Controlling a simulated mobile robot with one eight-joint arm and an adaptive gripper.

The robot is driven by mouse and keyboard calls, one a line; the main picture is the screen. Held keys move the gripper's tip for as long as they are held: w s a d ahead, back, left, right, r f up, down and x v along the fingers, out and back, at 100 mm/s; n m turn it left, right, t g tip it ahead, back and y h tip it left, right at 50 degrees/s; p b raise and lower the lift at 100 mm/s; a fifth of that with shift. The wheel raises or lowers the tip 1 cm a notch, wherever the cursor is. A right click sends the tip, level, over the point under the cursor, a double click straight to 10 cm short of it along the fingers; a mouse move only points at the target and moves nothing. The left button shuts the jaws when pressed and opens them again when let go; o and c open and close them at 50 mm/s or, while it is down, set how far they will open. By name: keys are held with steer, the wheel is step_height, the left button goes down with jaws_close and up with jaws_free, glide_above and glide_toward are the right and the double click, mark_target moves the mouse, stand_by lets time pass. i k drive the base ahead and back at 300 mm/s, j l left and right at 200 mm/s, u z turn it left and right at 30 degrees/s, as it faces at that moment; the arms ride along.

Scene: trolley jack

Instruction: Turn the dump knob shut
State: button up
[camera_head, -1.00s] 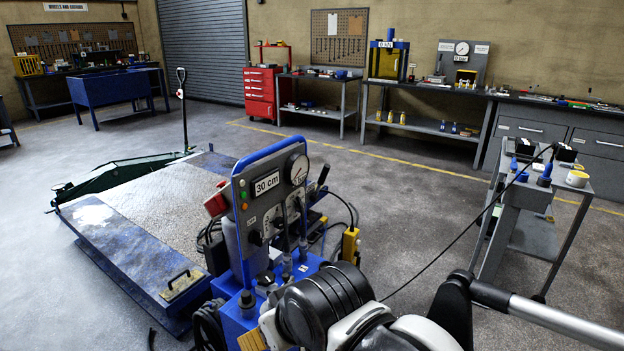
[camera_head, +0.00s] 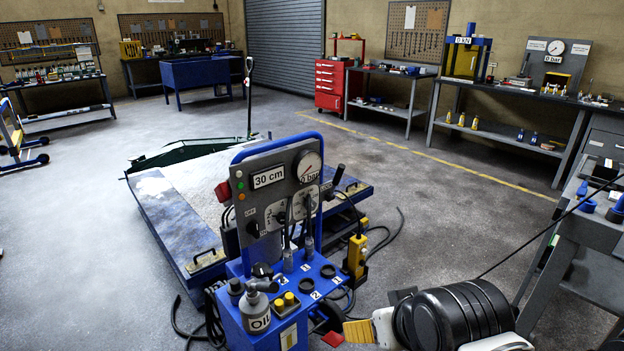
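The blue pump unit (camera_head: 232,318) stands in the middle foreground with its grey upright panel. A black knob (camera_head: 253,230) sits at the panel's lower left, and another dark knob (camera_head: 262,270) sits on the top deck behind the oil bottle (camera_head: 257,311). I cannot tell which is the dump knob or how it is turned. My gripper (camera_head: 360,332), seen only as a yellow ribbed tip, is low, right of the unit and apart from the knobs. Its opening is hidden.
Two levers (camera_head: 307,229) rise in front of the panel. A yellow pendant (camera_head: 356,257) and cables hang on its right. The blue lift platform (camera_head: 170,220) lies behind. A grey trolley (camera_head: 590,235) stands at the right.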

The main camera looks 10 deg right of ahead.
mark_target(259, 270)
steer(key=i+j, duration=0.15)
steer(key=j, duration=0.2)
steer(key=i+j+z, duration=0.1)
steer(key=j, duration=0.25)
steer(key=i+j, duration=0.2)
steer(key=j, duration=0.15)
steer(key=i+j+z, duration=0.1)
steer(key=j, duration=0.25)
steer(key=i, duration=0.05)
